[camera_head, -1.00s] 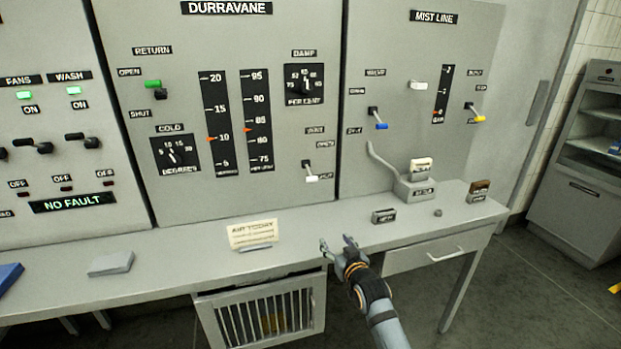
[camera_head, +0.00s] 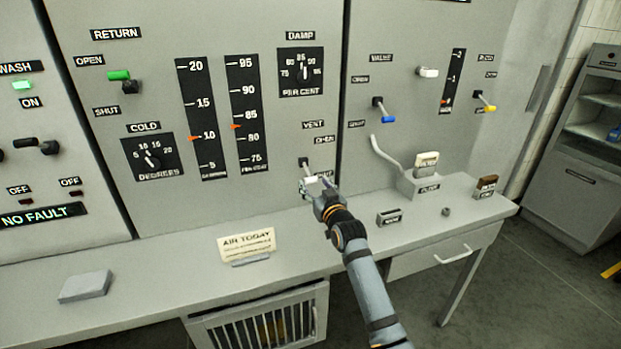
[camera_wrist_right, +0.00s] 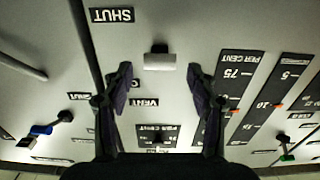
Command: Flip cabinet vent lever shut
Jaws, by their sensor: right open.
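The vent lever (camera_head: 304,164) is a short dark stem with a white tip, low on the middle panel under the VENT and OPEN labels. My right gripper (camera_head: 320,188) is at its tip and hides part of it and of the label beside it. In the wrist view, which is upside down, the lever's white tip (camera_wrist_right: 160,62) lies ahead of the gap between the open fingers of my right gripper (camera_wrist_right: 160,80). No contact is visible there. The SHUT label (camera_wrist_right: 111,15) is at the top of that view. My left gripper is not in view.
Right of the vent lever are a blue-tipped lever (camera_head: 388,118) and a bent grey pipe (camera_head: 384,152) on a box. A grey desk (camera_head: 170,262) runs below, with an AIR TODAY card (camera_head: 246,243) and a grey block (camera_head: 86,286). The panel left of the vent holds gauges.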

